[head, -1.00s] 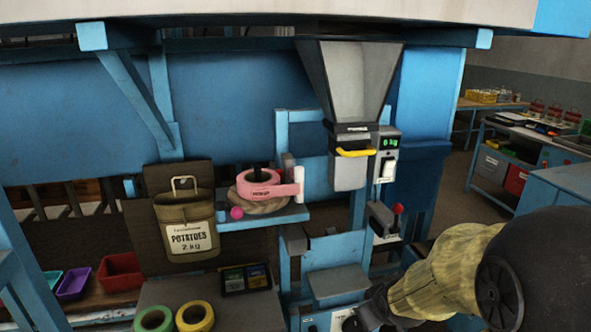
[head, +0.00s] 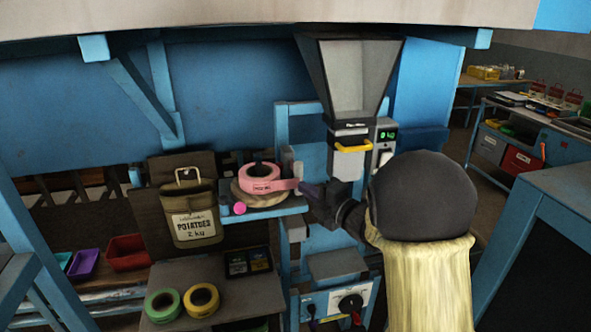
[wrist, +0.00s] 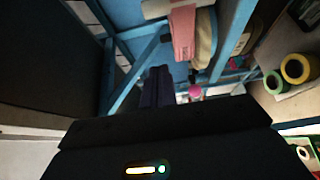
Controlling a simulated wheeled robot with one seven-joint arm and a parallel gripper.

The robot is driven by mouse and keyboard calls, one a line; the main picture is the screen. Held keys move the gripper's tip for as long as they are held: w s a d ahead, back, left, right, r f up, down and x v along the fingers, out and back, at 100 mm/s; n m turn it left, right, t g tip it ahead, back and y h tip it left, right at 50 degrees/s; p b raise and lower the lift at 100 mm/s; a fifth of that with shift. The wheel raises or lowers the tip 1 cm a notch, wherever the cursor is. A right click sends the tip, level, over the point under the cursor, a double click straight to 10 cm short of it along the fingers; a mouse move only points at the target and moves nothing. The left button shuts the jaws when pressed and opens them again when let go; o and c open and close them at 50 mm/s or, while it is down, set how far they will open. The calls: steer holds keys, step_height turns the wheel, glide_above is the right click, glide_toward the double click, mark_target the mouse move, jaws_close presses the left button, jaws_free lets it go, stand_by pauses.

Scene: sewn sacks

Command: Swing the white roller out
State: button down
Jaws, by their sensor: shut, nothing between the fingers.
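The white roller (head: 288,158) looks like a small upright cylinder, now in shadow, at the right end of the small blue shelf (head: 262,211). It stands beside the pink tape roll (head: 262,178), whose strip runs right towards it. In the wrist view a pale bar, probably the roller (wrist: 160,9), shows at the top edge beside the pink strip (wrist: 183,35). My gripper (head: 307,190) is shut and empty, near the strip's right end at the shelf's right edge. Its dark fingers also show in the wrist view (wrist: 156,84). I cannot tell whether they touch anything.
A brown potato sack (head: 193,218) hangs left of the shelf. A grey hopper (head: 352,75) with a yellow handle (head: 353,149) and scale display stands above my gripper. Green (head: 164,304) and yellow (head: 201,300) tape rolls lie below. A pink ball (head: 239,208) sits at the shelf front.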

mark_target(295, 172)
steer(key=w+a+p, duration=0.3)
steer(key=w+p, duration=0.5)
steer(key=shift+w+a, duration=0.25)
steer(key=shift+w, duration=0.15)
stand_by(0.3)
steer(key=shift+w+a+f+g, duration=0.1)
steer(key=shift+w+a+g, duration=0.05)
steer(key=shift+g, duration=0.15)
